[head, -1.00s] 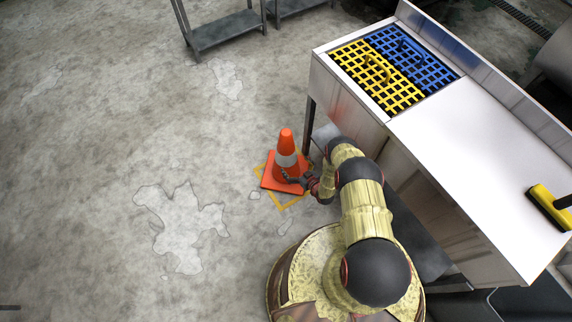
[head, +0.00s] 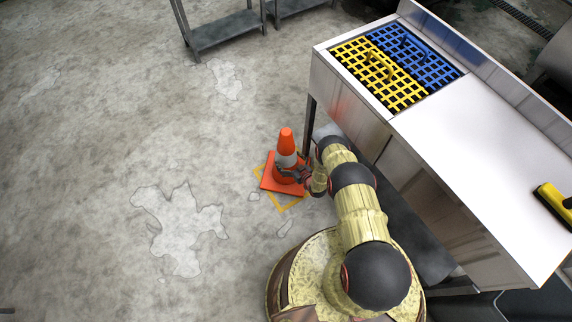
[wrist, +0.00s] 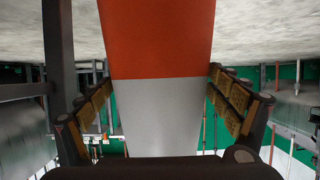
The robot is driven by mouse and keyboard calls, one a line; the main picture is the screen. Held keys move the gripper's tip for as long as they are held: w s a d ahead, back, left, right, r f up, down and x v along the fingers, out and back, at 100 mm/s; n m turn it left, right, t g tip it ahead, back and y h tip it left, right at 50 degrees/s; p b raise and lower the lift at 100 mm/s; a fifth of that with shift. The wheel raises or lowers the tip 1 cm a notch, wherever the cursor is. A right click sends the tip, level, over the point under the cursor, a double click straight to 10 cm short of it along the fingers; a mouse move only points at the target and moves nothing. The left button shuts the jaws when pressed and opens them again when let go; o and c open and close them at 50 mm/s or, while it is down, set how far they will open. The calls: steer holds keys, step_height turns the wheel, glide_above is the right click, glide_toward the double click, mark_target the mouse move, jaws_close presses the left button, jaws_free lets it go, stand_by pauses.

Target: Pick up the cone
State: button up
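The orange cone (head: 286,140) with a white band stands upright on its square base, on the floor left of the steel counter. My gripper (head: 287,169) is at the cone's middle height, with its fingers on either side of the body. In the wrist view, the orange and white cone body (wrist: 163,50) fills the space between the two padded fingers of my gripper (wrist: 160,82). The fingers are spread apart. Whether the pads touch the cone cannot be told.
A yellow outline (head: 287,206) is painted on the floor around the cone's base. The steel counter (head: 470,140) stands close on the right, with yellow (head: 390,90) and blue (head: 425,65) grids. Grey shelves (head: 225,35) stand at the back. The floor at left is clear.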

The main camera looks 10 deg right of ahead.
steer(key=c, duration=1.4)
steer(key=shift+c, duration=0.6)
steer(key=shift+w+r, duration=0.15)
